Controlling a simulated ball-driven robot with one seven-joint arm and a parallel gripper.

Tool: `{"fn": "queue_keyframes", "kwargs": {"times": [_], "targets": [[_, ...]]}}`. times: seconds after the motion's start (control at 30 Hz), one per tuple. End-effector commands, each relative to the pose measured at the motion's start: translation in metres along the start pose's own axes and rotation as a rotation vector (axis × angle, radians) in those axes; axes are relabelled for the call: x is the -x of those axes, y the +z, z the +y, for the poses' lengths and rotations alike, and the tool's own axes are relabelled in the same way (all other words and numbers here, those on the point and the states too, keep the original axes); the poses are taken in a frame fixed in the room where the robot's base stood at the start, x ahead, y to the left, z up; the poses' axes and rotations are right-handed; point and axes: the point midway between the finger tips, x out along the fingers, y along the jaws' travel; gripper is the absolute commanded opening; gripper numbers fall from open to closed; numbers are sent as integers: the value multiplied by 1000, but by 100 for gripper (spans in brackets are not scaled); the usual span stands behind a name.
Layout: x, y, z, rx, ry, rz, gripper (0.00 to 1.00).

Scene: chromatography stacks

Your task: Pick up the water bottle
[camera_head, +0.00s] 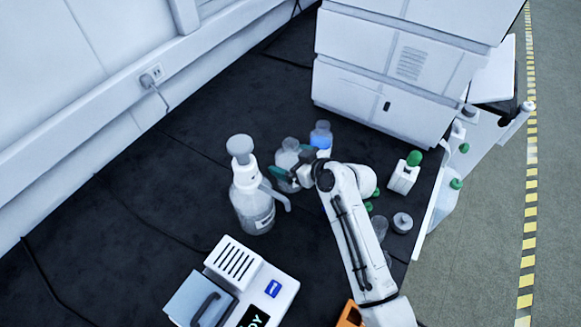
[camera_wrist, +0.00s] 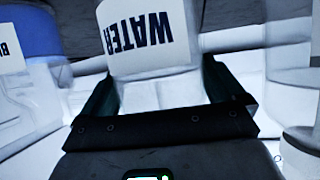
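The water bottle (camera_wrist: 150,40) is whitish and translucent, with a white label reading WATER, upside down in the wrist view. In the head view the clear bottle (camera_head: 288,156) with a grey cap stands on the dark bench behind my gripper (camera_head: 293,178). In the wrist view my gripper (camera_wrist: 162,90) has one dark teal finger on each side of the bottle. The bottle fills the space between them, with no clear gap. Whether the fingers press on it cannot be told. The bottle's far side and base are hidden.
A large wash bottle (camera_head: 252,195) is close on the left. A green-capped bottle (camera_head: 404,173) is right of my arm; white instruments (camera_head: 395,70) stand behind.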

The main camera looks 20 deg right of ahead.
Motion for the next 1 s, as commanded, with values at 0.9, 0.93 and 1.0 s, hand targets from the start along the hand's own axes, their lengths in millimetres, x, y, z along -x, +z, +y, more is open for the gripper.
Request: {"fn": "queue_keyframes", "kwargs": {"times": [0.9, 0.93, 1.0], "targets": [[1, -3, 0, 0, 1, 4, 29], [1, -4, 0, 1, 1, 5, 29], [3, -8, 1, 1, 2, 6, 29]]}}
